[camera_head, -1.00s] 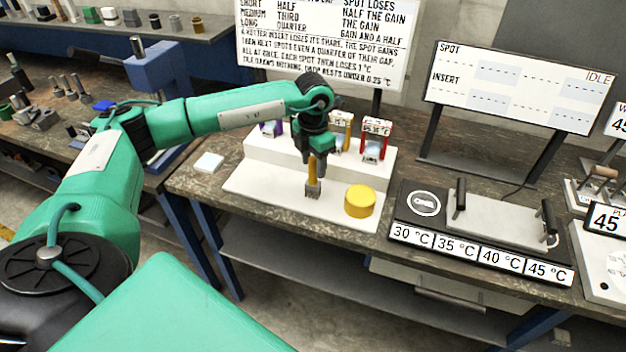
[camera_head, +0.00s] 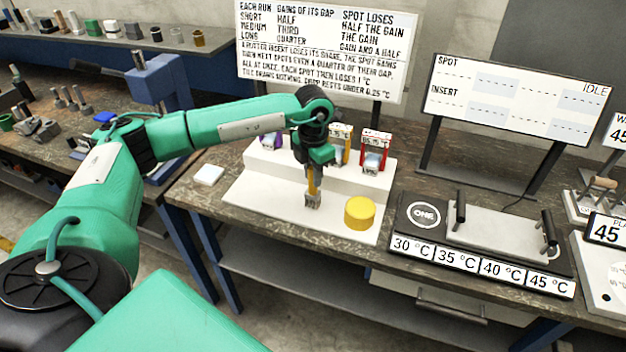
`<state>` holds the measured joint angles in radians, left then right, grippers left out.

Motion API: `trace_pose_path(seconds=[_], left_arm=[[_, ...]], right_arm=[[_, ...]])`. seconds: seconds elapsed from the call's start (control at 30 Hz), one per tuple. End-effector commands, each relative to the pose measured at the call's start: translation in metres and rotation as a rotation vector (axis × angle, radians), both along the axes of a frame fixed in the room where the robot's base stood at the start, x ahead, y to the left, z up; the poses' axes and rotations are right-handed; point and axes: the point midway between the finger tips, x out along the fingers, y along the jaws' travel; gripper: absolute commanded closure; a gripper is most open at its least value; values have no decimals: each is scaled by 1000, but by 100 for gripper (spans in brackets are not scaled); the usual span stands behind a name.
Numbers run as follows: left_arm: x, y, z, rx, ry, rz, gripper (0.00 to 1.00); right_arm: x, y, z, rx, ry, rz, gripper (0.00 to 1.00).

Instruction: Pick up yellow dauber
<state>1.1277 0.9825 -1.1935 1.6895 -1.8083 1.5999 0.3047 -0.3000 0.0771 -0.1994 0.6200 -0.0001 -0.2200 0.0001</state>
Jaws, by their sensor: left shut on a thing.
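The yellow dauber (camera_head: 312,188) has a yellow-orange handle and a grey lower end. My left gripper (camera_head: 313,165) points down and is shut on the handle. The dauber hangs upright from it over the white stepped stand (camera_head: 268,196), left of a round yellow pot (camera_head: 359,213). I cannot tell whether the dauber's lower end touches the stand. My right gripper is not in view.
Purple, yellow and red-framed holders (camera_head: 376,150) stand on the stand's raised back step, close behind my gripper. A plate device (camera_head: 490,235) with temperature labels lies to the right. A white square (camera_head: 208,175) lies to the left.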

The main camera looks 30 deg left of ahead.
Motion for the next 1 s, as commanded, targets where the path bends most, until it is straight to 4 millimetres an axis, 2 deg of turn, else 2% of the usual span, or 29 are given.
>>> trace_pose_path(seconds=[0.13,0.23,0.5,0.7,0.83,1.0], left_arm=[[1,0,19,0,-4,0,100],[1,0,41,0,-6,0,100],[1,0,124,-1,-7,0,100],[0,0,171,1,-4,0,100],[0,0,184,0,-2,-1,100],[0,0,191,1,0,0,100]], right_arm=[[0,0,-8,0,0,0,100],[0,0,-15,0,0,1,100],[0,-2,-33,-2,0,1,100],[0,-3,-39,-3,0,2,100],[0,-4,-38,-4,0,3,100],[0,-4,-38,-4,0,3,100]])
